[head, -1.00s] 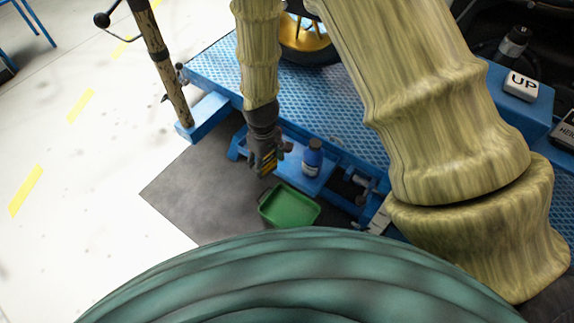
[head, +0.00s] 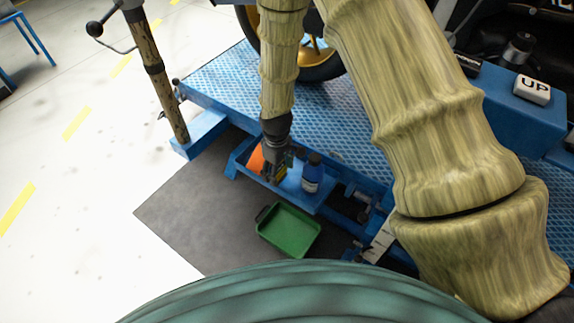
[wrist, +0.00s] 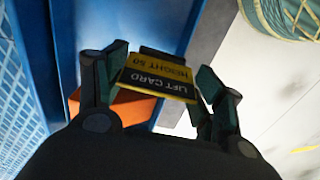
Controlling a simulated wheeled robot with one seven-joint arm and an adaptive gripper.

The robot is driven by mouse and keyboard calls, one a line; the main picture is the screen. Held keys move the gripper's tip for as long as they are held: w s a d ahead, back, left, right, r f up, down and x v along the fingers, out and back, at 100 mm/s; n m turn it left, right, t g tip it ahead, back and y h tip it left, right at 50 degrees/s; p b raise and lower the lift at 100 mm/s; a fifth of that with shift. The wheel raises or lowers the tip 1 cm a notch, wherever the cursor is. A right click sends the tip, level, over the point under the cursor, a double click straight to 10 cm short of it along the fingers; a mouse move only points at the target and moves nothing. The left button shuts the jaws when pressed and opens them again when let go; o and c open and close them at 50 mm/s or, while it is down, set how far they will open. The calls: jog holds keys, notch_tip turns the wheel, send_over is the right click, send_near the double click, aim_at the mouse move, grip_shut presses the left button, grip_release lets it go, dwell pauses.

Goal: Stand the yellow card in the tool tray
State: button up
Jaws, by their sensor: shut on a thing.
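The yellow and black card (wrist: 158,75), lettered "LIFT CARD HEIGHT 50", is between the fingers of my gripper (wrist: 162,70) in the wrist view. My gripper (head: 272,174) is shut on it, over the left part of a blue tray-like shelf (head: 311,203) on the side of the blue lift. In the head view the card is mostly hidden by the gripper. An orange object (head: 256,160) is just left of the gripper and also shows behind the fingers in the wrist view (wrist: 118,106). I cannot tell whether the card touches the shelf.
A dark blue bottle (head: 312,173) stands on the shelf, close right of my gripper. A green tray (head: 288,231) lies below on the dark mat (head: 190,215) and looks empty. The blue lift platform (head: 225,85) is behind. A wooden-looking post (head: 160,85) stands at left.

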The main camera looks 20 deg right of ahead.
jog(key=w+d, duration=0.2)
jog(key=d, duration=0.1)
jog(key=w+d, duration=0.1)
jog(key=shift+w+d+f, duration=0.15)
jog(key=shift+w+f, duration=0.1)
jog(key=shift+w, duration=0.1)
jog(key=shift+f, duration=1.75)
jog(key=shift+f, duration=0.1)
jog(key=o, duration=1)
jog(key=shift+o, duration=0.2)
notch_tip(320, 180, up, 12)
